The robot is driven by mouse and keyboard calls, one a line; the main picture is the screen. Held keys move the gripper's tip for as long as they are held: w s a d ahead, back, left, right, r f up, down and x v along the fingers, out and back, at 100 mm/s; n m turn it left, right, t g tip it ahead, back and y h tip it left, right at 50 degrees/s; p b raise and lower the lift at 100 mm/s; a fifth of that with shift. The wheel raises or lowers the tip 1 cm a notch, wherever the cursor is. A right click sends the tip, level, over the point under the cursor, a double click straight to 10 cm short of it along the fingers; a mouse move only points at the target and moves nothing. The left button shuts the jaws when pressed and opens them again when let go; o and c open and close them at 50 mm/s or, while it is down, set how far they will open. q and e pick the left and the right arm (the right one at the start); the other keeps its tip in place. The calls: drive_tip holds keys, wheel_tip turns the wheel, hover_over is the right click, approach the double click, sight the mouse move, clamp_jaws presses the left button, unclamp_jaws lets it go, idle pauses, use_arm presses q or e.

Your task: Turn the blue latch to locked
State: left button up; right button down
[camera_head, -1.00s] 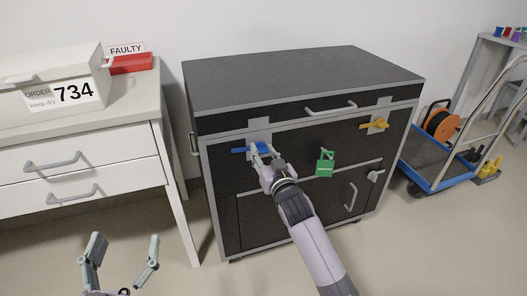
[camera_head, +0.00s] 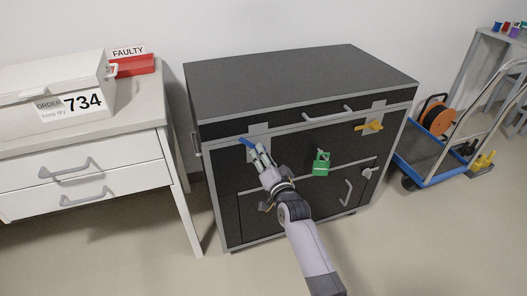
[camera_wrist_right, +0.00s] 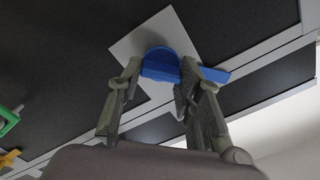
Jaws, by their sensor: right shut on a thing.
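The blue latch (camera_head: 246,142) is on a pale square plate at the upper left of the dark case's front (camera_head: 226,195). Its visible arm slants in the head view, with its left end higher. My right gripper (camera_head: 262,151) is at the latch and covers part of it. In the right wrist view, the fingers (camera_wrist_right: 160,75) are on either side of the blue latch (camera_wrist_right: 160,62), shut on it. A blue lever end sticks out past the right finger. My left gripper is out of view.
A white drawer cabinet (camera_head: 80,175) stands at left. A blue cart (camera_head: 425,165) stands at right.

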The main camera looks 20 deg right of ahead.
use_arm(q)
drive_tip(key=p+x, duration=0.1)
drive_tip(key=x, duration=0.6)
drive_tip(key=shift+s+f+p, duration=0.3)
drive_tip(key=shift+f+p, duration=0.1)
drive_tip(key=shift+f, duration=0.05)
use_arm(e)
drive_tip(key=shift+f+m, duration=0.1)
drive_tip(key=shift+m, duration=4.2)
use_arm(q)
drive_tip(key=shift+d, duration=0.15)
use_arm(e)
drive_tip(key=c, duration=1.1)
unclamp_jaws()
drive_tip(key=s, duration=1.2)
drive_tip(key=shift+d, duration=0.25)
